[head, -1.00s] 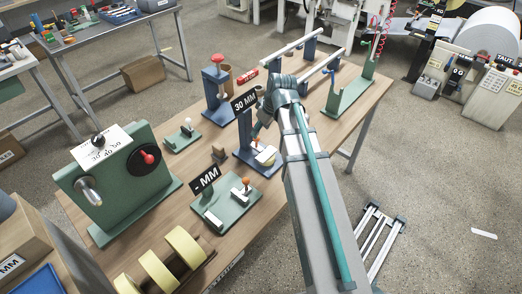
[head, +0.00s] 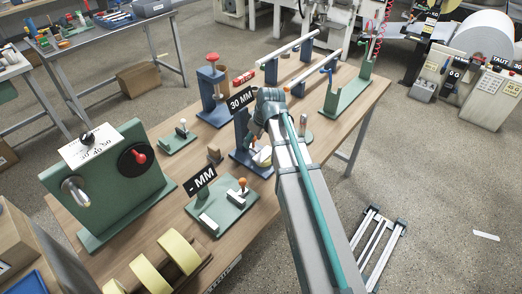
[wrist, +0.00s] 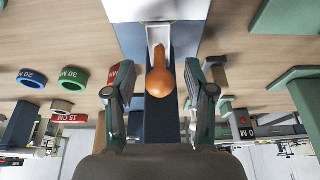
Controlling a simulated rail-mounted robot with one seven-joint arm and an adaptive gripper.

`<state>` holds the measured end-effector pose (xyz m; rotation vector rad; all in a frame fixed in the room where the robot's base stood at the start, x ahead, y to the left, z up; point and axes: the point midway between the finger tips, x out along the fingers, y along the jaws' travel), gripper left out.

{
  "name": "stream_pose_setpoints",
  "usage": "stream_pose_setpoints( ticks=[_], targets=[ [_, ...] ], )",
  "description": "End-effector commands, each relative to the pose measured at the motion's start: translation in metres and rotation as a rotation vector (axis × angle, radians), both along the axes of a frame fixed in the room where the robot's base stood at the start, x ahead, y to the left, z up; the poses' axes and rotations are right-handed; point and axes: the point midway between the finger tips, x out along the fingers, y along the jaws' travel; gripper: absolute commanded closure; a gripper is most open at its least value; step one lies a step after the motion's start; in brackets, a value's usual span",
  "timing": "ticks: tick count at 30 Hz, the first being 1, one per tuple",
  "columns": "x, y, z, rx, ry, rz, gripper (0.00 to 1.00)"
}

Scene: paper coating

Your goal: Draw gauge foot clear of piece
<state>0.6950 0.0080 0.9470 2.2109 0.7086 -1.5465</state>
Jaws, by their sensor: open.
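The blue gauge (head: 240,130) with the 30 MM sign (head: 241,98) stands mid-table in the head view. A pale rounded piece (head: 263,156) sits at its base, partly behind my arm. The gauge foot and its contact with the piece are hidden. In the wrist view, the gauge's orange knob (wrist: 160,80) lies between the open fingers of my gripper (wrist: 160,96), with gaps on both sides. The gauge's blue body (wrist: 162,128) shows behind it. In the head view my gripper (head: 252,138) is at the gauge's front, its fingertips hard to make out.
A green gauge (head: 222,205) with a "- MM" sign stands in front. A small green stand (head: 178,142), a blue press (head: 213,100) and a green machine (head: 110,185) stand left. Yellow rolls (head: 165,258) lie at the table's near end. Rods on stands (head: 290,50) are behind.

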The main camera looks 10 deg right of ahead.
Motion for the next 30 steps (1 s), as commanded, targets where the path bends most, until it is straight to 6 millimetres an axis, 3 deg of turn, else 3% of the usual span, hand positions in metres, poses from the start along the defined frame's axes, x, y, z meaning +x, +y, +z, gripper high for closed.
stream_pose_setpoints(
  ticks=[1, 9, 11, 30],
  targets=[
    [0.000, 0.000, 0.000, 0.000, 0.000, 0.000, 0.47],
    [0.000, 0.000, 0.000, 0.000, 0.000, 0.000, 0.93],
    [0.000, 0.000, 0.000, 0.000, 0.000, 0.000, 1.00],
    [0.000, 0.000, 0.026, 0.000, 0.000, 0.000, 1.00]
  ],
)
